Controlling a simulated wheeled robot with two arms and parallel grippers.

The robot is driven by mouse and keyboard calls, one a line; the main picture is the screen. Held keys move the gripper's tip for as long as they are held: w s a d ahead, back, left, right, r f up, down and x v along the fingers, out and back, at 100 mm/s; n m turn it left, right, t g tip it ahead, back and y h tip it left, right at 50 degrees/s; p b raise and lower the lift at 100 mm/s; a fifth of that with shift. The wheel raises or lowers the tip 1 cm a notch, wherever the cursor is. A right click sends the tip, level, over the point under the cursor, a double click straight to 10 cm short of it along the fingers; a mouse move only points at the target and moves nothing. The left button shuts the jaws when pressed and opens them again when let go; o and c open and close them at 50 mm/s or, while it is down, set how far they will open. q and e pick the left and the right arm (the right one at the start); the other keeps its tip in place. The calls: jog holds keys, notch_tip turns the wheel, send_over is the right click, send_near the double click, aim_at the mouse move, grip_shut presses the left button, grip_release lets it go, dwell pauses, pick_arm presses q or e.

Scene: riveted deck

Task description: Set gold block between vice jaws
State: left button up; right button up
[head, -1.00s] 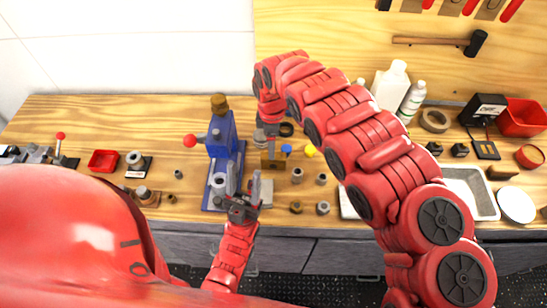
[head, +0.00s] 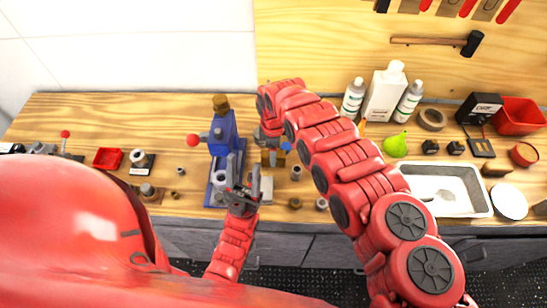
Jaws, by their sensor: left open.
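My left gripper (head: 243,190) is open with nothing visible between its upright fingers, low in the middle of the head view, in front of the bench items. My right arm reaches in from the right and bends down.
Several small metal parts lie around the middle.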

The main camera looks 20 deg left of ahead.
grip_shut()
jog(key=shift+r, duration=0.15)
dwell(0.4)
